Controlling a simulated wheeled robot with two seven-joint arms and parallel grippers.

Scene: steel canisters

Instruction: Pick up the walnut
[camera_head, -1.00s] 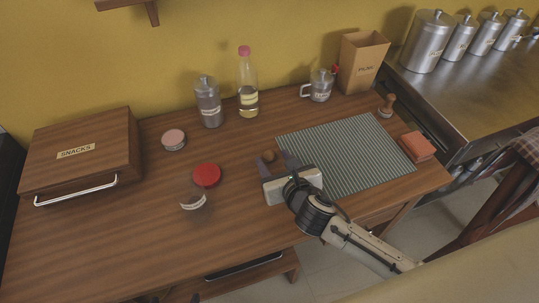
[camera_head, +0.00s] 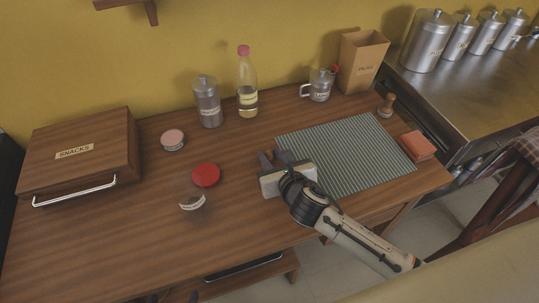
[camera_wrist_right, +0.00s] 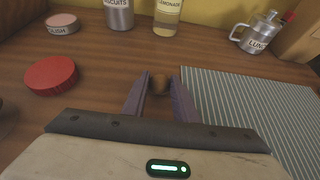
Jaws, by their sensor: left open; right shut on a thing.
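The walnut (camera_wrist_right: 159,84) shows in the right wrist view as a small brown round thing between the two fingertips. My right gripper (camera_wrist_right: 160,88) is shut on it, with a purple-grey finger on each side. In the head view my right gripper (camera_head: 274,157) is over the table beside the left edge of the striped mat; I cannot make out the walnut clearly there. My left gripper is not in view.
On the wooden table (camera_head: 130,240) are a red lid (camera_head: 206,175), a clear labelled jar (camera_head: 192,203), a pink-topped tin (camera_head: 173,140), a biscuits canister (camera_head: 208,104), a lemonade bottle (camera_head: 247,88) and a snacks box (camera_head: 80,150). A striped mat (camera_head: 350,150) lies right.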

